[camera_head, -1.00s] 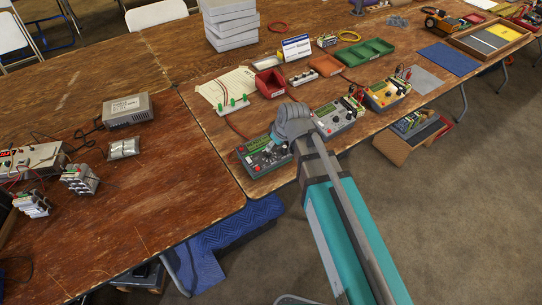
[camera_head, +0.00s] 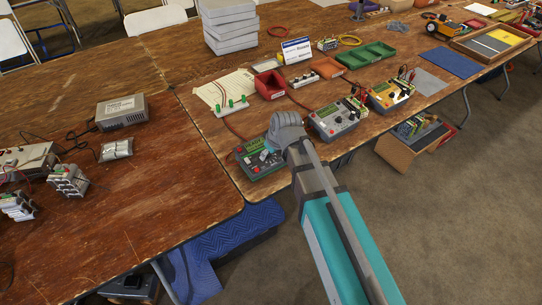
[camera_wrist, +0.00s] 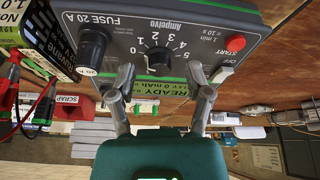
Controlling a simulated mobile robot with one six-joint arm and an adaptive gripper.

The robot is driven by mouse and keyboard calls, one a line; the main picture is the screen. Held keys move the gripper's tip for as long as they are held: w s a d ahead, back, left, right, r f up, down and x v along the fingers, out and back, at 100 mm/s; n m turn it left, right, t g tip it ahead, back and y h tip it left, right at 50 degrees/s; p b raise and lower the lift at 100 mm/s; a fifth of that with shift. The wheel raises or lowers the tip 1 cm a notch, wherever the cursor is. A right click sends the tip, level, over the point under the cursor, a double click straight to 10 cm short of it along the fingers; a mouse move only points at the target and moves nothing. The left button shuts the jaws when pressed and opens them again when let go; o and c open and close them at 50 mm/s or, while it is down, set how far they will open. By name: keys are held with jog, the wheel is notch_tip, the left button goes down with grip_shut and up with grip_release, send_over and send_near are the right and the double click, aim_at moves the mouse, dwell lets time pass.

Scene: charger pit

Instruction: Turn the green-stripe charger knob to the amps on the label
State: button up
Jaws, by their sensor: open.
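The dark grey charger (camera_head: 250,170) stands near the front edge of the table. In the wrist view its panel (camera_wrist: 110,48) appears upside down, with a green edge, a red START button (camera_wrist: 235,43) and a green READY display (camera_wrist: 150,88). Its black amps knob (camera_wrist: 158,60) sits by a numbered scale; I cannot tell its setting. My gripper (camera_wrist: 161,74) is open, with one finger on each side of the knob in the picture; I see no contact. In the head view my gripper (camera_head: 287,132) is over the charger's right side and partly hides it. A yellow-green labelled pack (camera_wrist: 40,30) is partly cut off.
Another grey charger (camera_head: 338,119) and an orange one (camera_head: 391,95) stand to the right. A red bin (camera_head: 270,86) marked SCRAP and a green tray (camera_head: 365,54) lie behind. The table's front edge is close to my arm.

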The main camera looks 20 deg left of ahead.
jog(key=shift+f, duration=0.2)
grip_shut()
jog(key=shift+d, duration=0.1)
dwell(0.5)
